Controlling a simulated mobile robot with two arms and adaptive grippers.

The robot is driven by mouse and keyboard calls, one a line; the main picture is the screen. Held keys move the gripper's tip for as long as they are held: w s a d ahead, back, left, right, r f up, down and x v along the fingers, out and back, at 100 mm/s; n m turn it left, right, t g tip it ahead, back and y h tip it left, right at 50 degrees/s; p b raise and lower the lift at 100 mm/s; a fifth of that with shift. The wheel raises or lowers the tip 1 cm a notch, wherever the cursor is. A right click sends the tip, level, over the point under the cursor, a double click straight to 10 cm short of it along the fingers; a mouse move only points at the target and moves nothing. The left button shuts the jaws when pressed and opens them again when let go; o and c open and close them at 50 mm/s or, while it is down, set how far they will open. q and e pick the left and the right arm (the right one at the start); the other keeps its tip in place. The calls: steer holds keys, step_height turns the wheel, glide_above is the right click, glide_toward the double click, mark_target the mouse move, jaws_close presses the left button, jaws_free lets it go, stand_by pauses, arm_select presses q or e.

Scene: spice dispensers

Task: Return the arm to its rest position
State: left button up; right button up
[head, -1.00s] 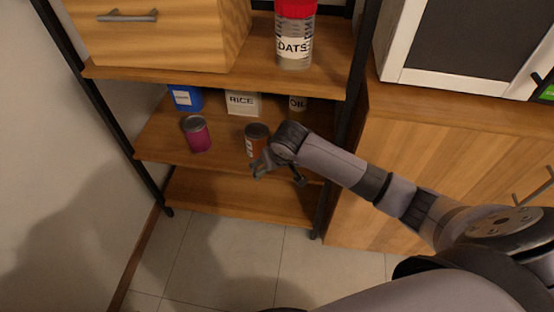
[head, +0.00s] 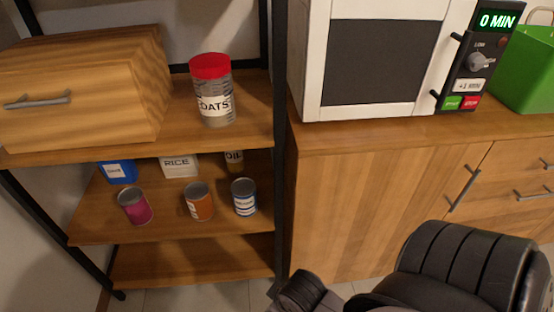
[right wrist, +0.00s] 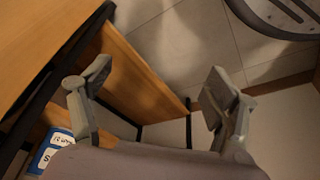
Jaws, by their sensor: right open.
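My right gripper (right wrist: 157,85) shows in the right wrist view, open, with nothing between its two grey fingers. Floor tiles and a wooden side panel (right wrist: 140,80) lie beyond the fingers. In the head view only dark links of my arm show at the bottom right, in front of the cabinet, and the gripper itself is out of sight there. My left gripper is in neither view.
A shelf unit (head: 225,262) stands at left, with a magenta can (head: 134,207), an orange can (head: 198,202) and a blue-white can (head: 244,197) on its middle shelf. An oats jar (head: 213,92) stands above. A microwave (head: 385,62) sits on the cabinet (head: 370,205).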

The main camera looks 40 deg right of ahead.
steer(key=shift+w+f, duration=0.1)
stand_by(0.4)
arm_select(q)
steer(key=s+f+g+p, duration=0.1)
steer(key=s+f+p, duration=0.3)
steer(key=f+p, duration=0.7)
arm_select(e)
steer(key=s+f+g, duration=0.1)
steer(key=s+f, duration=0.3)
steer(key=f, duration=0.7)
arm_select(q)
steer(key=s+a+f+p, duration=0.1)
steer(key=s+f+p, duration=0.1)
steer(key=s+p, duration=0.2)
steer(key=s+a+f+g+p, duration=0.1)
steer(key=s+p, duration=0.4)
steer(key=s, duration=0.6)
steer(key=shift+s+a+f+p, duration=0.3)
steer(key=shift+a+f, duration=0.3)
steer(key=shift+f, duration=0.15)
arm_select(e)
steer(key=s+d+f, duration=0.1)
steer(key=s+f, duration=0.1)
steer(key=s, duration=0.6)
steer(key=s+d+f+g, duration=0.1)
steer(key=s+d+f, duration=0.1)
steer(key=s, duration=0.5)
steer(key=shift+s+f, duration=0.15)
steer(key=shift+s, duration=0.2)
